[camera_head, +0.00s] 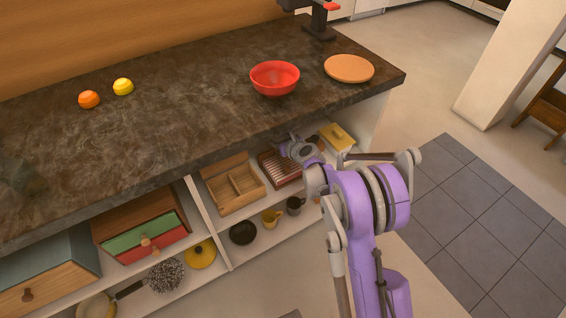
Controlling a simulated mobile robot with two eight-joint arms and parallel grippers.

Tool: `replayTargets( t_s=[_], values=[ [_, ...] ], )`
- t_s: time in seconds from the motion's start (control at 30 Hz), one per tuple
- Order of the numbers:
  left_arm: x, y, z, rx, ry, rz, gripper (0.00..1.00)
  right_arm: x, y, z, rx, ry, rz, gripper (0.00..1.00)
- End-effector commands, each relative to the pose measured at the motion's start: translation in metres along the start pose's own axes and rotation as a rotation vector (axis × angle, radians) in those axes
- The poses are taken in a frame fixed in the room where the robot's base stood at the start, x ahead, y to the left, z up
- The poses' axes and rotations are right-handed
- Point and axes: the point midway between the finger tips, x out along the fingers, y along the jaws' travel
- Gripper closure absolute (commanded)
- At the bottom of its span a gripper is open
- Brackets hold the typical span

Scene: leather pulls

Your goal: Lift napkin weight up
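No thing in view can be surely told as the napkin weight. An orange rounded piece (89,99) and a yellow rounded piece (123,87) stand on the dark counter (190,105) at the left. My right arm, purple and grey, reaches up from the bottom right. Its gripper end (299,149) is at the counter's front edge, by the upper shelf, in front of a red-brown slatted rack (281,170). Its fingers are small and partly hidden, so I cannot tell whether they are open or hold anything. My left gripper is not in view.
A red bowl (275,78) and an orange plate (349,68) stand on the counter's right. The counter's middle is clear.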

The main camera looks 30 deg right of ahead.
Motion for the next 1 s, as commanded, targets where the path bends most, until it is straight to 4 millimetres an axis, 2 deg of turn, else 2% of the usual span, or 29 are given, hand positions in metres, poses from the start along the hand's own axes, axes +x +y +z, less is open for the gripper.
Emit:
replayTargets(
  t_s=[0.8, 1.0],
  values=[
    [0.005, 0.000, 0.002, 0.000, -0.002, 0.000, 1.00, -0.091, -0.001, -0.039, -0.001, 0.000, -0.001, 0.40],
    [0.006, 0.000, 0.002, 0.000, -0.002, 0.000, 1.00, -0.101, 0.000, -0.043, -0.001, 0.000, 0.000, 0.40]
  ],
)
